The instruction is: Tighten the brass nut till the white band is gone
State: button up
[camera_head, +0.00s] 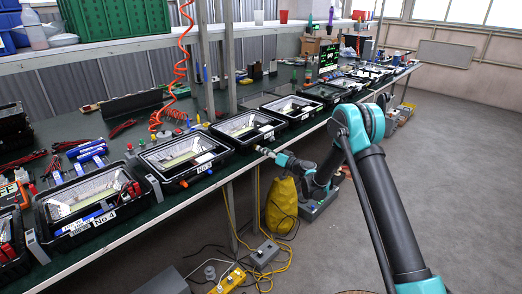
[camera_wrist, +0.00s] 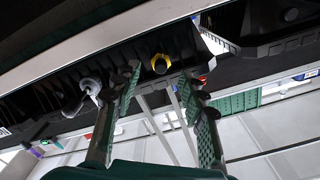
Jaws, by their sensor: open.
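A yellow, brass-looking nut (camera_wrist: 153,65) shows in the wrist view, on the side of a black floodlight housing (camera_wrist: 120,58). My gripper (camera_wrist: 159,78) is open, with one finger on each side of the nut in the picture. The fingers look empty, and I cannot tell how far the nut is from the tips. No white band can be made out. In the head view my gripper (camera_head: 262,151) is at the table's front edge, beside a housing (camera_head: 248,128); the nut is too small to tell there.
A grey fitting (camera_wrist: 90,88) sits left of the nut in the wrist view, and a small red part (camera_wrist: 203,79) to its right. Several open housings line the green table (camera_head: 125,233). A yellow bag (camera_head: 282,205) hangs below. Cables lie on the floor; the right floor (camera_head: 460,150) is clear.

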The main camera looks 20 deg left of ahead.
aim_at(255, 147)
jog(key=shift+x, duration=1.4)
grip_shut()
